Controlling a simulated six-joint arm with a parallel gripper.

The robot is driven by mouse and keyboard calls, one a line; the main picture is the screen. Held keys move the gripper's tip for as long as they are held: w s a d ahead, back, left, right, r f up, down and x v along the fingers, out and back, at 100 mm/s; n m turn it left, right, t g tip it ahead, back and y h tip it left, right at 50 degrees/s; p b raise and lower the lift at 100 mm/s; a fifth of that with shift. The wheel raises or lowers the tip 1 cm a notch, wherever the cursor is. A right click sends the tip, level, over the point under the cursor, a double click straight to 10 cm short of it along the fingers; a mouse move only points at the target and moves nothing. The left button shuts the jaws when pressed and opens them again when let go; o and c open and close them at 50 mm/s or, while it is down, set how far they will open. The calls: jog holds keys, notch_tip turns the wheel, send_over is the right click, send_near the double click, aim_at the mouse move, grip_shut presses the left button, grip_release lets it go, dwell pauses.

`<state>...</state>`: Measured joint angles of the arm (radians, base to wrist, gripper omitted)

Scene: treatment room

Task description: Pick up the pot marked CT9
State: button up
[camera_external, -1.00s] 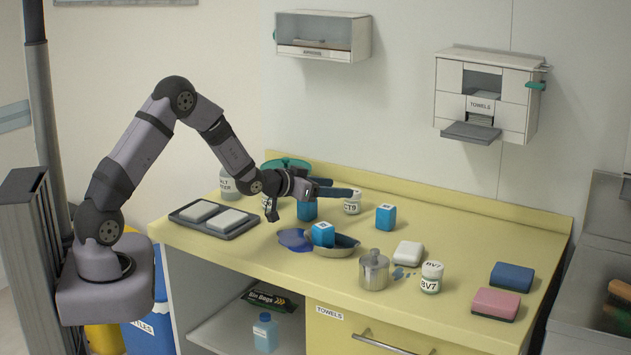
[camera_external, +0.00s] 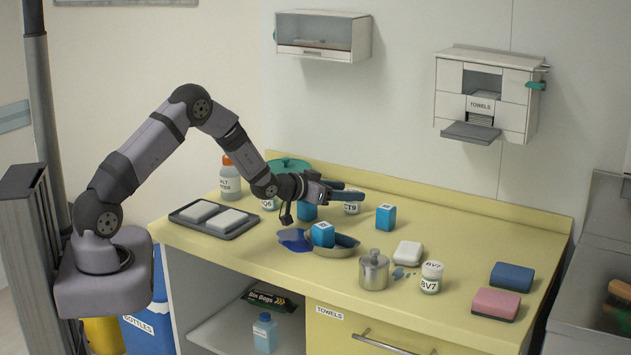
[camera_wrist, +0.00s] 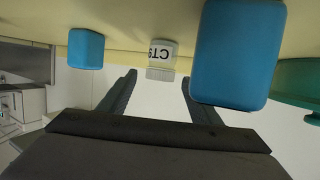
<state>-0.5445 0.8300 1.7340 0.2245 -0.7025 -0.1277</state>
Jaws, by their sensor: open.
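The pot marked CT9 (camera_external: 351,208) is a small white pot standing near the back of the yellow counter. My gripper's fingers partly cover its top in the external view. In the wrist view the CT9 pot (camera_wrist: 161,55) appears upside down, ahead of and between my two fingers, with its label facing me. My gripper (camera_external: 356,193) is open and empty, reaching right across the counter; its fingers also show in the wrist view (camera_wrist: 158,83). The pot is not seen to be gripped.
A blue block (camera_external: 307,210) stands close to my gripper, looming large in the wrist view (camera_wrist: 237,50). Another blue block (camera_external: 385,217) stands right of the pot. Pot BV7 (camera_external: 431,278) is in front.

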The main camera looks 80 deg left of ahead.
jog(key=shift+p+x, duration=0.4)
jog(key=shift+x, duration=1.2)
jog(key=shift+d, duration=0.1)
jog(key=shift+c, duration=0.2)
jog(key=c, duration=1.1)
notch_tip(320, 180, up, 10)
jog(key=shift+b, duration=1.15)
